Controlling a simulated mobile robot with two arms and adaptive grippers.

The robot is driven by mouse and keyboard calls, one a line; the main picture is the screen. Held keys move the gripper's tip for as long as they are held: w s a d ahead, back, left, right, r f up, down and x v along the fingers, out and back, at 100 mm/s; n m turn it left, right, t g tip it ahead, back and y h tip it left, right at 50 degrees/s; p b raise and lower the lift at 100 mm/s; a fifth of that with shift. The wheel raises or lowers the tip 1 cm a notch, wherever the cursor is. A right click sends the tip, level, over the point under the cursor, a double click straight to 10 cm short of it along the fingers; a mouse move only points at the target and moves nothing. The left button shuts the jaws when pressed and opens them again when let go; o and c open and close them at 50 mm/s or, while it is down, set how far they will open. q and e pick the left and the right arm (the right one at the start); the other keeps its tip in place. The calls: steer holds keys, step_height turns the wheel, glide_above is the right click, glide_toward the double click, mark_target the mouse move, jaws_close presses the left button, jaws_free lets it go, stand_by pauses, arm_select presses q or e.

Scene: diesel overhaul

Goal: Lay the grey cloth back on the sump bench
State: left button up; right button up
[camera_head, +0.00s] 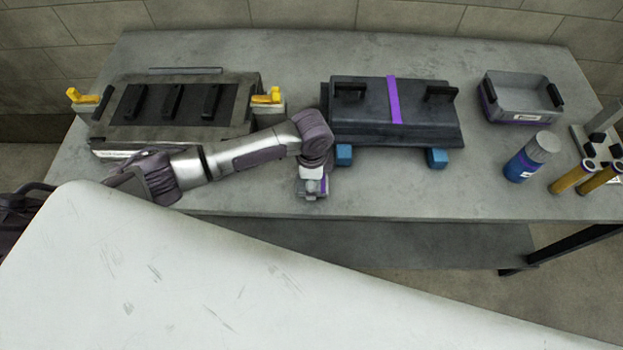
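I cannot make out the grey cloth in this view. A long grey bench (400,199) stands against the wall. On it is a dark grey, sump-like part (355,117) with a purple strip, resting on blue blocks. My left arm comes in from the left across the bench. My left gripper (312,188) is at its end, over the bench's front edge, just left of the nearer-left blue block. It is small and seen from above, so its fingers and anything between them cannot be made out. My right gripper is not in view.
At the left is a grey block (122,131) with dark slots and yellow clamps. At the right are a grey bin (520,99), a blue canister (523,165) and brass-coloured cylinders (571,179). Bare bench lies before the dark part. A pale scratched surface hides the foreground.

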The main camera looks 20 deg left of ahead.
arm_select(q)
steer(key=shift+o, duration=1)
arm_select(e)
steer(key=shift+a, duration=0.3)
arm_select(q)
steer(key=shift+r, duration=0.15)
step_height(320, 180, up, 12)
steer(key=b, duration=0.1)
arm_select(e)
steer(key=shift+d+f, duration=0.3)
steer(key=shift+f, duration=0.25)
